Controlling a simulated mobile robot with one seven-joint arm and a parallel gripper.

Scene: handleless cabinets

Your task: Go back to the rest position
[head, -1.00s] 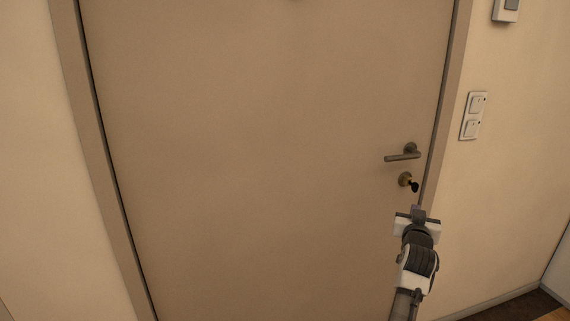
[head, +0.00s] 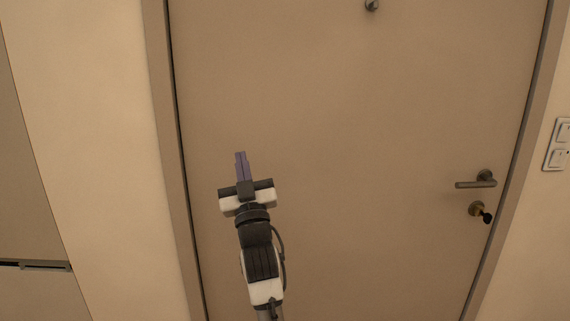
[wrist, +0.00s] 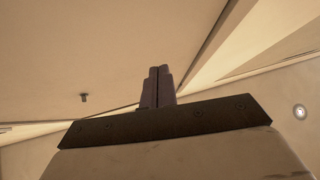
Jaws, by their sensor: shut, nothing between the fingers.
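My gripper (head: 241,160) is in the lower middle left of the head view, in front of a plain beige door (head: 350,120). Its fingers are together, point up and hold nothing. In the wrist view the two purple-grey fingers (wrist: 157,80) also lie side by side with nothing between them. The gripper is well to the left of the door handle (head: 476,182). I cannot tell how far it is from the door surface.
A key lock (head: 477,210) sits below the handle. A white switch panel (head: 559,146) is at the right edge. A pale cabinet front (head: 25,190) stands at the far left. A round light (wrist: 299,112) shows in the wrist view.

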